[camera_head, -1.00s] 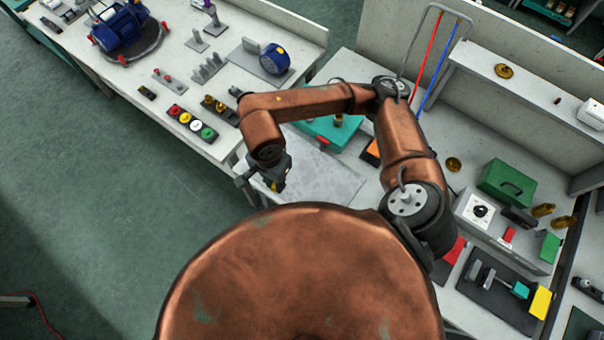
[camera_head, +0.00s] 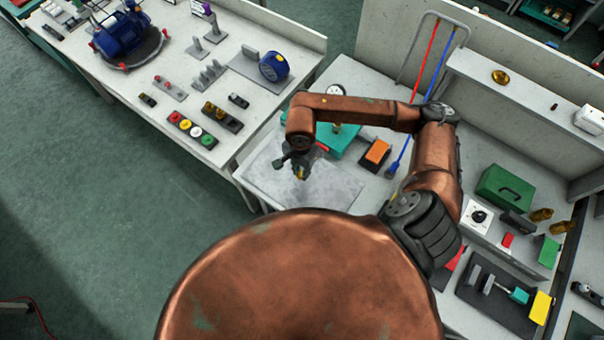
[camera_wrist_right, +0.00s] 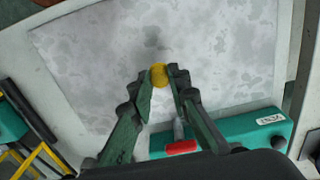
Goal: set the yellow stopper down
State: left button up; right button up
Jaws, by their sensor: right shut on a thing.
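My right gripper (camera_head: 299,170) is over the grey mottled plate (camera_head: 335,190) on the table in the head view. In the right wrist view the right gripper (camera_wrist_right: 163,80) is shut on the yellow stopper (camera_wrist_right: 159,74), held between its fingertips. The stopper shows as a small yellow bit (camera_head: 301,175) below the fingers in the head view. Mottled plate surface (camera_wrist_right: 90,60) fills the background behind the stopper, with a faint dark patch just beyond it. Whether the stopper touches the plate I cannot tell. My left gripper is not in view.
A teal block with a red handle (camera_wrist_right: 181,147) lies close to the right fingers in the wrist view. The front of the plate is clear.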

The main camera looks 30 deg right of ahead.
jog(key=shift+d+f, duration=0.15)
jog(key=shift+f, duration=0.05)
jog(key=shift+w+d+f, duration=0.1)
jog(key=shift+f, duration=0.8)
jog(key=shift+w+d+f, duration=0.1)
jog(key=shift+f, duration=0.8)
jog(key=shift+f, duration=0.1)
jog(key=o, duration=0.8)
jog(key=shift+s, duration=0.1)
notch_tip(320, 180, up, 12)
jog(key=shift+r, duration=0.1)
